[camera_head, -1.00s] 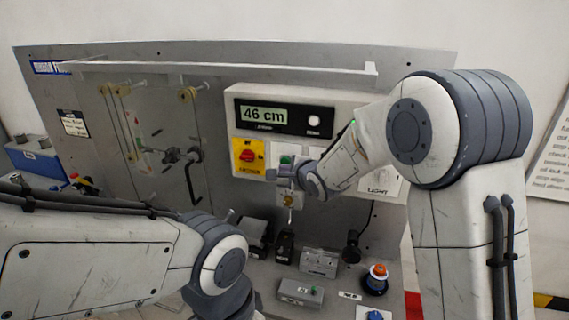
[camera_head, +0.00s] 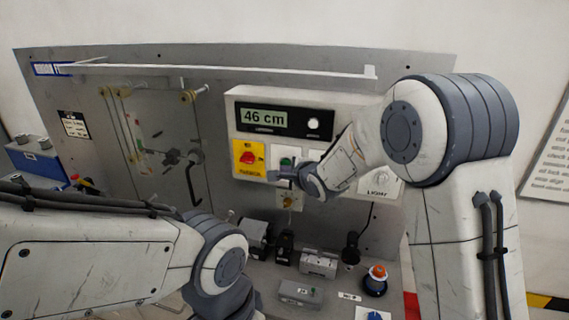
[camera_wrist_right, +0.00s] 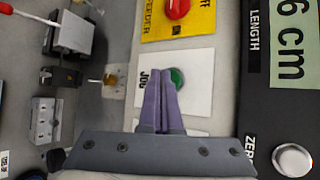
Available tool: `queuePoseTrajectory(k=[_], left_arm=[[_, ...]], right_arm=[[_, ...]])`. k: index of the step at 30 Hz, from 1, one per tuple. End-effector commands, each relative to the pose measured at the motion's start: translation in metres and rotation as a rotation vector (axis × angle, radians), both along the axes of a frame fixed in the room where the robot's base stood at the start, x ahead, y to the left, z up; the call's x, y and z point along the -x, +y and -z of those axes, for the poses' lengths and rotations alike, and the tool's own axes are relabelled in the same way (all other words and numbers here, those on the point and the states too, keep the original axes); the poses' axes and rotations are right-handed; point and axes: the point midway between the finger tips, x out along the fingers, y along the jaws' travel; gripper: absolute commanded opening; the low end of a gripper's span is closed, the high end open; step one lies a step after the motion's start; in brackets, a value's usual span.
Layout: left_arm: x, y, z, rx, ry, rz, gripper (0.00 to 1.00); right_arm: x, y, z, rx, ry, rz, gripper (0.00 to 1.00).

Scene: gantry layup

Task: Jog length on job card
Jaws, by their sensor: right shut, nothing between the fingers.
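The length display (camera_head: 263,118) on the white control box reads 46 cm. The end of its reading shows in the right wrist view (camera_wrist_right: 290,48), beside the word LENGTH. The green jog button (camera_head: 287,162) sits on a white plate marked JOG (camera_wrist_right: 195,100). My right gripper (camera_head: 279,177) is shut and empty, just in front of this plate. In the right wrist view its fingertips (camera_wrist_right: 160,73) overlap the left edge of the green button (camera_wrist_right: 177,78); I cannot tell if they touch it. A small card (camera_head: 74,125) hangs at the panel's left; its text is unreadable. My left gripper is out of sight.
A red knob on a yellow plate (camera_head: 249,158) is left of the jog button. A round white button (camera_wrist_right: 292,160), labelled ZERO, is beside the display. A white rail (camera_head: 220,69) crosses the panel's top. A crank handle (camera_head: 190,178) sticks out at left. Small boxes (camera_head: 300,292) stand below.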

Motion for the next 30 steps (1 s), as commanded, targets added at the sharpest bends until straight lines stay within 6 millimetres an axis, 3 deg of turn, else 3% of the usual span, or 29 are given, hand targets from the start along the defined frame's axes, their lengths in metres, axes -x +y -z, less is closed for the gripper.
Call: queuePoseTrajectory(k=[30], left_arm=[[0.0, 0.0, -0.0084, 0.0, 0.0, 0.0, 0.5]], right_arm=[[-0.0078, -0.0024, -0.0008, 0.0, -0.001, 0.0, 0.0]])
